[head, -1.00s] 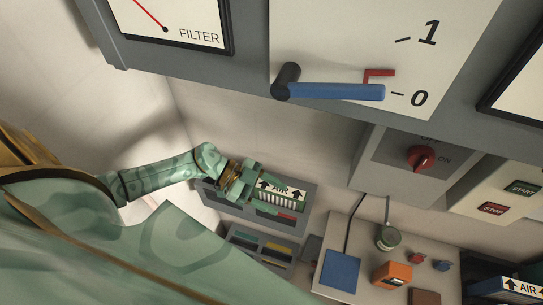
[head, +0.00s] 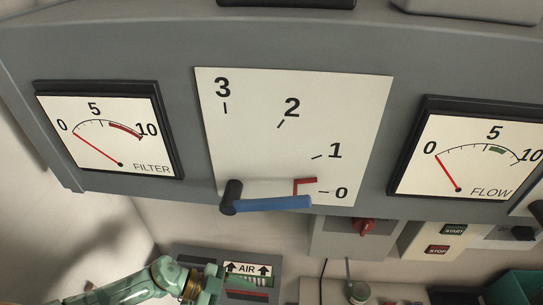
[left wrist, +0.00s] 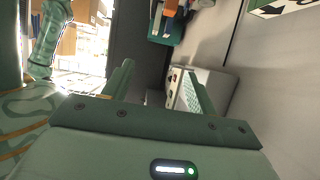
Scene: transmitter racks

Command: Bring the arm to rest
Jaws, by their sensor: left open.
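My left arm comes in at the bottom left of the head view. My left gripper (head: 222,284) is by the grey slotted box with the AIR label (head: 247,269), partly overlapping it in the picture; I cannot tell whether they touch. In the left wrist view, the two green fingers of my left gripper (left wrist: 157,72) stand apart with nothing between them. The lower part of the box is cut off by the head view's edge. My right gripper is in neither view.
A panel overhead carries the FILTER gauge (head: 103,135), the FLOW gauge (head: 470,152) and a blue lever (head: 270,205) near 0. Below are a red rotary switch (head: 364,226) and START (head: 454,230) and STOP (head: 437,250) buttons. A grey-white box (left wrist: 205,88) lies beyond the fingers.

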